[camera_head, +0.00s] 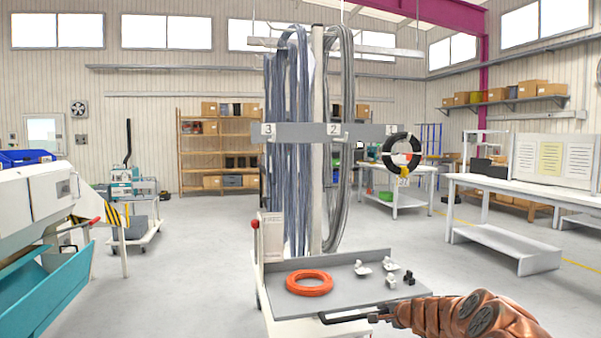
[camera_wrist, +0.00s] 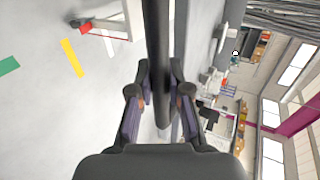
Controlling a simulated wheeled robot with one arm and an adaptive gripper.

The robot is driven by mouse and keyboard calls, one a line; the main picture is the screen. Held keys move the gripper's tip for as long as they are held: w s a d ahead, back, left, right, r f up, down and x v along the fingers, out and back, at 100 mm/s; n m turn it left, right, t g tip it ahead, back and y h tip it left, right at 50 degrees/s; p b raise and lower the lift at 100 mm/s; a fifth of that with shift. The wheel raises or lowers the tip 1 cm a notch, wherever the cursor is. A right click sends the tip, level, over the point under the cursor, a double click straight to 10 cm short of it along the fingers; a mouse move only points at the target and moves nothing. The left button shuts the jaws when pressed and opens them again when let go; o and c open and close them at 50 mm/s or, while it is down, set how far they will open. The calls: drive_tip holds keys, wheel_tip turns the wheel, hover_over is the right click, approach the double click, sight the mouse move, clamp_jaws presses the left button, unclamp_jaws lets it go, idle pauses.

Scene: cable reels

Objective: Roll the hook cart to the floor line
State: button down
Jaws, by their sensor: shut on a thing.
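The hook cart has a grey tray (camera_head: 350,283), a pale post (camera_head: 318,160) and a grey crossbar (camera_head: 300,132) labelled 3, 2 and 1. Grey-blue and grey cables (camera_head: 285,190) hang at 3 and 2, and a black coil (camera_head: 401,168) hangs near 1. My gripper (camera_head: 377,316) is at the cart's near right edge, shut on its dark handle bar (camera_head: 342,318). The bar (camera_wrist: 157,40) runs between both fingers in the wrist view. That view also shows yellow (camera_wrist: 72,58), green (camera_wrist: 8,66) and white (camera_wrist: 106,43) floor marks; I cannot tell which is the floor line.
An orange cable coil (camera_head: 309,282) and small white and black parts (camera_head: 390,272) lie on the tray. A teal and white machine (camera_head: 45,235) stands left, a white workbench (camera_head: 535,192) right. Open floor lies on both sides of the cart.

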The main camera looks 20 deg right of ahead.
sight(367, 289)
drive_tip(key=shift+w+d+r+p, duration=0.1)
drive_tip(key=shift+w+d+p, duration=0.1)
drive_tip(key=shift+w+p, duration=1.4)
drive_tip(key=shift+w+d+r+p, duration=0.15)
drive_tip(key=shift+w+p, duration=0.5)
drive_tip(key=shift+w, duration=1.75)
drive_tip(key=w+p, duration=0.3)
drive_tip(key=shift+w+d, duration=0.25)
drive_tip(key=shift+d, duration=0.05)
drive_tip(key=shift+w+f+p, duration=0.2)
drive_tip(key=shift+w+p, duration=0.45)
drive_tip(key=shift+w, duration=0.35)
drive_tip(key=shift+r, duration=0.1)
